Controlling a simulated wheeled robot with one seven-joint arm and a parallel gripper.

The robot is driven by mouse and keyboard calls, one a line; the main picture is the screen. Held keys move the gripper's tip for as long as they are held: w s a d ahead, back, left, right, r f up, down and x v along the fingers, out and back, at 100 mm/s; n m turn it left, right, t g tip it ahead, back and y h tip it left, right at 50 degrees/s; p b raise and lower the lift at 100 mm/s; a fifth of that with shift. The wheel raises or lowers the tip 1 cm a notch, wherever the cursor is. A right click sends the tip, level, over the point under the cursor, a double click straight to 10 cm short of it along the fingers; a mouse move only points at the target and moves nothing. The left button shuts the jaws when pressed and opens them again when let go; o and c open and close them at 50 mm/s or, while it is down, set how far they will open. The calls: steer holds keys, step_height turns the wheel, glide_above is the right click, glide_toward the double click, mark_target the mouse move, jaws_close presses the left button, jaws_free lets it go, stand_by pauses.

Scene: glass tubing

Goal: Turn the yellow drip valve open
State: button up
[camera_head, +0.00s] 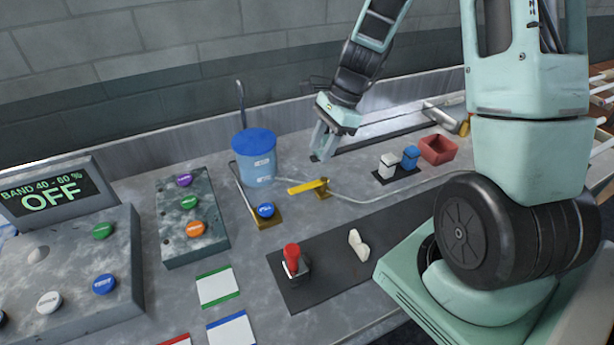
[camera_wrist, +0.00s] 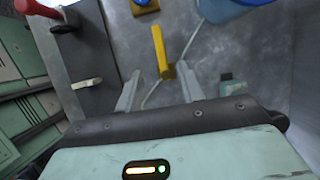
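The yellow drip valve has a long yellow lever (camera_head: 303,187) pointing left from a small brass-coloured body (camera_head: 323,193) on the bench. Its lever also shows in the wrist view (camera_wrist: 159,47), just beyond my fingers. My gripper (camera_head: 318,157) hangs above and behind the valve, pointing down, apart from it. In the wrist view my gripper (camera_wrist: 158,90) has its two grey fingers spread, with nothing between them. The lever's near end lines up with the gap between the fingers.
A blue-lidded bucket (camera_head: 258,165) stands left of the valve, with a thin tube running past the valve to the right. A blue button (camera_head: 265,210) sits front left. A red-handled lever (camera_head: 292,258), white and blue blocks and a red bin (camera_head: 438,149) stand nearby.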

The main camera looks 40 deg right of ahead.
mark_target(304, 186)
steer(key=x, duration=0.9)
steer(key=shift+a+f, duration=0.1)
steer(key=shift+f, duration=0.1)
jaws_close()
